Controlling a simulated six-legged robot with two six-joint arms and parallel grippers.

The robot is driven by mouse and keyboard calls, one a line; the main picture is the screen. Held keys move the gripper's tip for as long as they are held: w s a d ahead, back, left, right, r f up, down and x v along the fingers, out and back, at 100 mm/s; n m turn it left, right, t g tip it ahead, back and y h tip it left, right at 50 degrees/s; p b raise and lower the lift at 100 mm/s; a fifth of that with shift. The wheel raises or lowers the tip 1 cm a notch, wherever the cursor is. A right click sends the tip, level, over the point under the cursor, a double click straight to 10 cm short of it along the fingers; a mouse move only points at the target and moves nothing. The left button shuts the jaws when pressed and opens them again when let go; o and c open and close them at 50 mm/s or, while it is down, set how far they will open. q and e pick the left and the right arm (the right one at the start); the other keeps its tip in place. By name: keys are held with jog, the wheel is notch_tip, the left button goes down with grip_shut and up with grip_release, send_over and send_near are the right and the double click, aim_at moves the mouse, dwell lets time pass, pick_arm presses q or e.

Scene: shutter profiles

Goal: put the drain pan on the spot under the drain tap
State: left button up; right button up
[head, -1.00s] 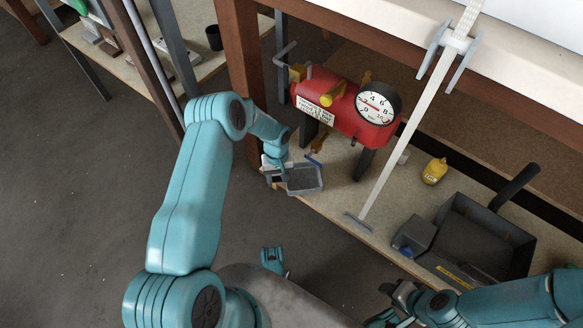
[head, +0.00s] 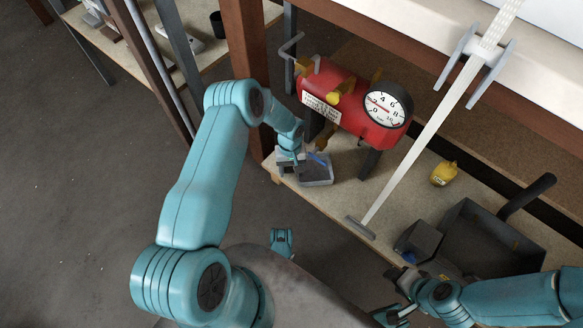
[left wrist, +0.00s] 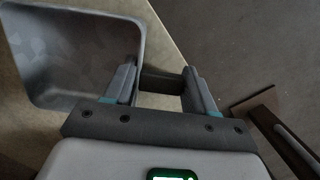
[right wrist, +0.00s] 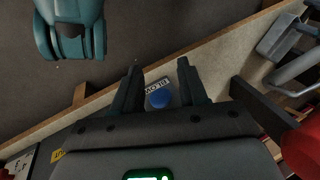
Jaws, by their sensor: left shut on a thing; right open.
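The drain pan (head: 318,180) is a shallow grey tray at the shelf's front left corner, below the left end of the red tank (head: 345,104). My left gripper (head: 289,164) is shut on the pan's handle (left wrist: 161,80), with the pan (left wrist: 75,55) at upper left in the left wrist view. A brass drain tap (head: 323,142) with a blue lever (head: 317,158) hangs beneath the tank, close over the pan's far side. I cannot tell whether the pan touches the shelf. The marked spot is not visible. My right gripper (right wrist: 157,85) is open and empty.
The tank's dark legs (head: 370,163) stand near the pan. A pale slanted bar (head: 420,150) stands to the right. A yellow bottle (head: 444,174) and a dark grey bin (head: 485,235) are further right. A blue cap (right wrist: 160,98) shows between my right fingers, beyond them.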

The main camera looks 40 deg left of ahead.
pick_arm(q)
jog(key=shift+f, duration=0.15)
jog(key=o, duration=1.3)
pick_arm(e)
jog(key=shift+f, duration=0.15)
pick_arm(q)
jog(key=shift+r, duration=0.3)
jog(key=r+p, duration=0.1)
jog(key=r, duration=0.1)
jog(key=r+p, duration=0.1)
jog(key=r, duration=0.1)
jog(key=w+r+p, duration=0.1)
jog(key=r, duration=0.2)
jog(key=shift+a+r, duration=0.1)
jog(key=shift+a, duration=0.2)
pick_arm(e)
jog(key=shift+g, duration=0.4)
jog(key=s+r, duration=0.2)
jog(key=r, duration=0.1)
jog(key=shift+s+a+r, duration=0.2)
jog(key=shift+s+r, duration=0.1)
jog(key=shift+s, duration=0.05)
pick_arm(q)
jog(key=shift+s, duration=0.15)
